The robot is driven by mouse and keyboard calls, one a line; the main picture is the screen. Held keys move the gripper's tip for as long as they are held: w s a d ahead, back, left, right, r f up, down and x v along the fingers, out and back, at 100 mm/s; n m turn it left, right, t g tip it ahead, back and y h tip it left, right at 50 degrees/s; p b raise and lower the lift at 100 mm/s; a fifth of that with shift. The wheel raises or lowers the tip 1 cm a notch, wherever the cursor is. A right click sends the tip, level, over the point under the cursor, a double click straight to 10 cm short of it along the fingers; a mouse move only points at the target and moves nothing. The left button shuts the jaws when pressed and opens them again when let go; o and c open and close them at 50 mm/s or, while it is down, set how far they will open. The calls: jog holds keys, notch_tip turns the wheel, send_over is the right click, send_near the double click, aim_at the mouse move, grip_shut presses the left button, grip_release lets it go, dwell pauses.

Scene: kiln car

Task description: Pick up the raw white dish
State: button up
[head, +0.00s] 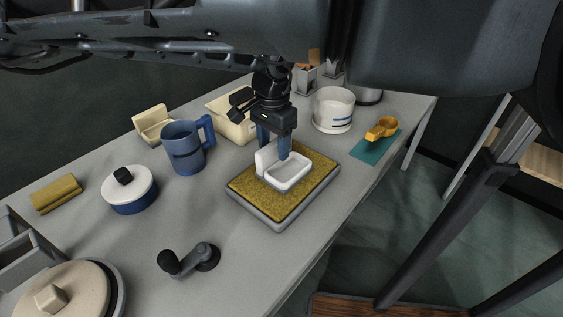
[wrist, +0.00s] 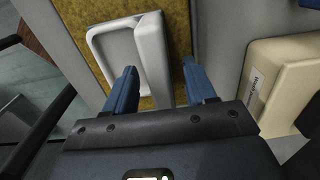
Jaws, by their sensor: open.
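The white dish (head: 288,172) sits on a tray (head: 262,212) with a speckled yellow-brown top. It has a shallow rounded basin and a taller upright wall at one side. The dish also shows in the wrist view (wrist: 118,48), with the upright wall at its right. My gripper (head: 274,144) is open and points down at the dish. In the wrist view its blue fingers (wrist: 160,72) are apart, one on each side of the upright wall. I cannot tell whether either finger touches it.
A blue mug (head: 184,150), a cream box (head: 232,122) and a white pot (head: 333,110) stand around the tray. An orange scoop (head: 382,128) lies on a teal mat (head: 368,152). A dark crank handle (head: 190,258) is nearer me.

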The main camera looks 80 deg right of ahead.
grip_shut()
dwell(0.4)
jog(key=shift+r, duration=0.15)
